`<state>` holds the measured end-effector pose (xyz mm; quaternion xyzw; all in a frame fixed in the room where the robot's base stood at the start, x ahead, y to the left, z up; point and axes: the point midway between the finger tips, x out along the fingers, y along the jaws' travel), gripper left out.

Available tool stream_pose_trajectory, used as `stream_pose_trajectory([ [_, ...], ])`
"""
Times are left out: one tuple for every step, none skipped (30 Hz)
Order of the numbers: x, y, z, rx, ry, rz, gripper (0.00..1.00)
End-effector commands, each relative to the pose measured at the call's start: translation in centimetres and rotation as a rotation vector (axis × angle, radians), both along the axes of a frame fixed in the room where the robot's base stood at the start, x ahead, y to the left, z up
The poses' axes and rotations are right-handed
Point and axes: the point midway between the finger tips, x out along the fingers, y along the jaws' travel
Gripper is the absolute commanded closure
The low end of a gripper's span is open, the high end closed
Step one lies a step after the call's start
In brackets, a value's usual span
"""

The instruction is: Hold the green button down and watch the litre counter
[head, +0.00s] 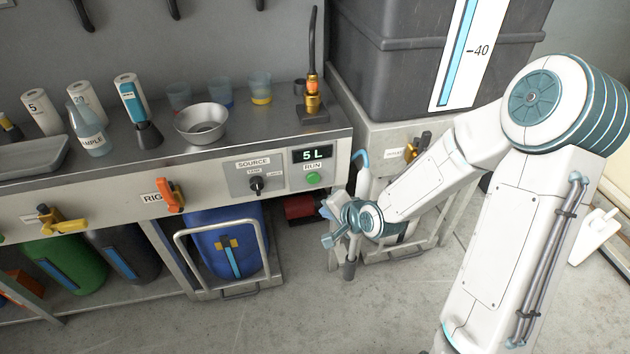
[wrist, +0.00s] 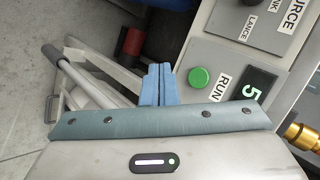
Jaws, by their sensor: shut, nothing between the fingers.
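The green RUN button (head: 313,178) is on a grey panel at the right end of the bench front. The litre counter (head: 312,154) above it reads 5 L. In the wrist view the button (wrist: 199,77) lies just right of my blue fingertips, and part of the counter (wrist: 257,91) shows its 5. My gripper (head: 326,211) is below and right of the button in the head view. Its fingers (wrist: 158,68) are shut together with nothing between them. They appear apart from the button.
A black SOURCE knob (head: 256,184) sits left of the button. Below the bench, a blue drum (head: 215,245) stands behind a metal frame. An orange RIG handle (head: 171,196) is farther left. A large grey tank (head: 400,75) stands behind my arm. Open floor lies in front.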

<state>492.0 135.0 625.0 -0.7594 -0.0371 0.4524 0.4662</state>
Motion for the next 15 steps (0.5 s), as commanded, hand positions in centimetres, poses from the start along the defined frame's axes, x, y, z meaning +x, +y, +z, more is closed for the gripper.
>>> stream_pose_trajectory([
  [0.0, 0.0, 0.0, -0.001, 0.0, 0.001, 1.0],
  [0.0, 0.0, 0.0, -0.001, 0.0, 0.0, 1.0],
  [0.0, 0.0, 0.0, -0.002, 0.0, 0.0, 1.0],
  [0.1, 0.0, 0.0, -0.002, 0.0, 0.0, 1.0],
  [0.2, 0.0, 0.0, -0.002, 0.0, 0.0, 1.0],
  [0.4, 0.0, 0.0, -0.001, -0.001, 0.0, 1.0],
  [0.5, 0.1, 0.0, -0.002, -0.002, 0.0, 1.0],
  [0.8, 0.2, -0.1, -0.002, -0.002, 0.0, 1.0],
  [1.1, 0.3, -0.1, -0.002, -0.002, 0.001, 1.0],
  [1.4, 0.4, -0.1, -0.003, -0.001, 0.001, 1.0],
  [1.8, 0.4, -0.1, -0.002, -0.003, 0.0, 1.0],
  [2.3, 0.6, -0.1, -0.002, -0.003, 0.0, 1.0],
  [2.7, 0.7, -0.1, -0.003, -0.002, 0.0, 1.0],
  [3.1, 0.8, -0.1, -0.003, -0.001, 0.0, 1.0],
  [3.7, 1.0, -0.2, -0.002, -0.003, 0.0, 1.0],
])
